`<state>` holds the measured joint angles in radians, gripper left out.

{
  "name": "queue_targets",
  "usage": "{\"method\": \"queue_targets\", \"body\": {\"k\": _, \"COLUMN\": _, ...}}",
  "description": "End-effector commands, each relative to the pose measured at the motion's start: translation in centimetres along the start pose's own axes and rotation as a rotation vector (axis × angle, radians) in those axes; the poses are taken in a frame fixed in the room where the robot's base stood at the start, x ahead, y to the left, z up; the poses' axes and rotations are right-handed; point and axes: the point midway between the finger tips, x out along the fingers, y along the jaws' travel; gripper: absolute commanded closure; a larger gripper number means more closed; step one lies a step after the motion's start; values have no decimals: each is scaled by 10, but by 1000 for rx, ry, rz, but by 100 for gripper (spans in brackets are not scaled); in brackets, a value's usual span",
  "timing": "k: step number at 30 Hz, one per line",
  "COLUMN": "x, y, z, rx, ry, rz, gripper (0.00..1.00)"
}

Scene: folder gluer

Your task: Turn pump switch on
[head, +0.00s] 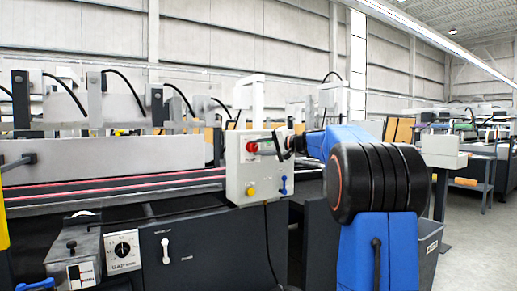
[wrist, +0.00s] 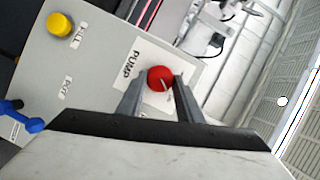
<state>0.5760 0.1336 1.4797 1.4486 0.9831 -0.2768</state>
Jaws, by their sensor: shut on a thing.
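The pump switch is a red round knob (wrist: 160,77) with a pale pointer line, on a light grey control box (wrist: 95,55) beside a label reading PUMP. In the head view the red knob (head: 252,147) sits on the upper part of the box (head: 235,178). My gripper (wrist: 158,84) has a finger on each side of the knob and is shut on it. In the head view my gripper (head: 272,147) reaches the box from the right, its fingertips small and dark. The knob's exact turn angle is hard to tell.
A yellow button (wrist: 60,24) and a blue lever handle (wrist: 22,117) are on the same box, apart from my fingers. A long dark machine (head: 190,230) with a dial panel (head: 122,250) stands below and left. Open floor (head: 480,240) lies to the right.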

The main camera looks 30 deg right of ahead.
Motion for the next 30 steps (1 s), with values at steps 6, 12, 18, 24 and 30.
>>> {"method": "queue_targets", "body": {"k": 6, "x": 0, "y": 1, "z": 0, "rx": 1, "ry": 0, "rz": 2, "gripper": 65}}
{"method": "queue_targets", "body": {"k": 12, "x": 0, "y": 1, "z": 0, "rx": 0, "ry": 0, "rz": 1, "gripper": 50}}
{"method": "queue_targets", "body": {"k": 18, "x": -2, "y": 0, "z": 0, "rx": -1, "ry": 1, "rz": 1, "gripper": 50}}
{"method": "queue_targets", "body": {"k": 24, "x": -23, "y": 0, "z": -1, "rx": -1, "ry": 3, "rz": 2, "gripper": 50}}
{"method": "queue_targets", "body": {"k": 30, "x": -62, "y": 0, "z": -1, "rx": -1, "ry": 4, "rz": 2, "gripper": 50}}
